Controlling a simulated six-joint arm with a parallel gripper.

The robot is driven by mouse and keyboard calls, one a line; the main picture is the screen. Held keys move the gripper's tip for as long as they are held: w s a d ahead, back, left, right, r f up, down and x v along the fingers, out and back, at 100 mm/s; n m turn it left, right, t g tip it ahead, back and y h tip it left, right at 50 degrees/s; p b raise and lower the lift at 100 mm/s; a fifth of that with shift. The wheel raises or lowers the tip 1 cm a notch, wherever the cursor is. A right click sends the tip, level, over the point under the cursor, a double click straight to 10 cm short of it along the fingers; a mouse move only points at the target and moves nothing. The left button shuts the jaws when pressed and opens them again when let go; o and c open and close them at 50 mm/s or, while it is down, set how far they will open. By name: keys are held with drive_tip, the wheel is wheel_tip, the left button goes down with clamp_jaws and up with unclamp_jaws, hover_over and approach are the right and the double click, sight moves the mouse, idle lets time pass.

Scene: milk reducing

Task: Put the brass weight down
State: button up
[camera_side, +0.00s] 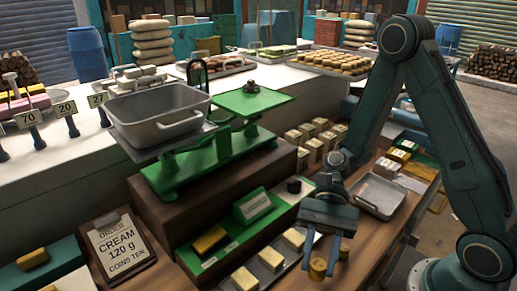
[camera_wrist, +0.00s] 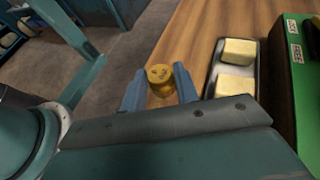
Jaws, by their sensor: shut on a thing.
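The brass weight (camera_wrist: 160,76) is a short golden cylinder between the two blue fingers of my gripper (camera_wrist: 159,88) in the wrist view. The fingers are shut on it. In the side view the brass weight (camera_side: 318,268) shows low between the fingertips of my gripper (camera_side: 325,252), over the front of the wooden counter (camera_side: 368,262). I cannot tell whether its base touches the wood.
A metal tray with pale blocks (camera_side: 242,287) lies just left of the gripper. A green balance scale (camera_side: 180,175) carries a grey pan (camera_side: 160,115) and a green plate (camera_side: 252,103). An empty tray (camera_side: 378,197) lies behind. An order board (camera_side: 120,245) reads cream 120 g.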

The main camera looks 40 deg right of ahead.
drive_tip(key=shift+f, duration=1.3)
drive_tip(key=shift+f, duration=0.15)
drive_tip(key=o, duration=1.1)
drive_tip(key=shift+w+d+r, duration=0.1)
drive_tip(key=shift+d+r, duration=0.05)
drive_tip(key=shift+r, duration=0.1)
drive_tip(key=v, duration=1.1)
drive_tip(key=shift+w+d, duration=0.15)
drive_tip(key=shift+d, duration=0.1)
drive_tip(key=shift+a+r, duration=0.1)
drive_tip(key=shift+r, duration=0.05)
